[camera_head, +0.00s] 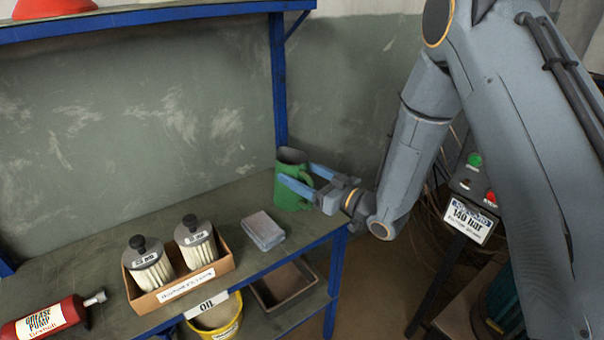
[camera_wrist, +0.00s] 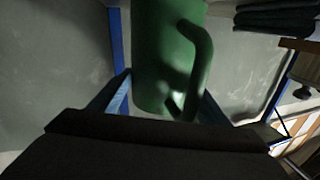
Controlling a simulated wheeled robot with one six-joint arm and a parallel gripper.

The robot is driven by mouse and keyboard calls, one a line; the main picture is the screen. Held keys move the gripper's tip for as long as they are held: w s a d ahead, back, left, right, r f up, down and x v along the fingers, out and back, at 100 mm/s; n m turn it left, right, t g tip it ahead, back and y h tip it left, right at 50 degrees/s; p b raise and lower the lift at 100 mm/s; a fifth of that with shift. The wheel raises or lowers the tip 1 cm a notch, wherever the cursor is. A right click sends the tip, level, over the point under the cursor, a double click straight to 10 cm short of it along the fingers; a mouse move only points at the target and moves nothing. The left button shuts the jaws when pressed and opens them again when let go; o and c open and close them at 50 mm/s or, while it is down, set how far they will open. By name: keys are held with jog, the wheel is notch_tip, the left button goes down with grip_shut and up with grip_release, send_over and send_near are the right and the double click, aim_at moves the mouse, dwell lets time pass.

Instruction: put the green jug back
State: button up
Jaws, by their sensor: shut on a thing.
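The green jug (camera_head: 290,187) stands at the right end of the shelf, by the blue post at the back. My gripper (camera_head: 302,176) reaches it from the right, with one blue finger on each side of the jug. The fingers are shut on it. In the wrist view the jug (camera_wrist: 172,55) fills the middle, its handle towards the camera, with blue fingers (camera_wrist: 165,100) at both sides. Whether its base touches the shelf cannot be told for certain.
A grey-blue box or stack (camera_head: 263,231) lies left of the jug. A cardboard box (camera_head: 182,283) holds two filters. A red grease pump (camera_head: 45,318) lies at the front left. Below are a yellow bucket (camera_head: 217,318) and a brown tray (camera_head: 284,286). A panel (camera_head: 468,218) stands right.

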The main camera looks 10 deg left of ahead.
jog(key=shift+s+d+f, duration=0.15)
jog(key=shift+d+f, duration=0.05)
jog(key=shift+f, duration=0.9)
jog(key=o, duration=1.9)
jog(key=shift+f, duration=0.1)
jog(key=shift+o, duration=1.2)
jog(key=shift+w, duration=0.2)
jog(key=shift+a+r, duration=0.1)
jog(key=shift+r, duration=0.1)
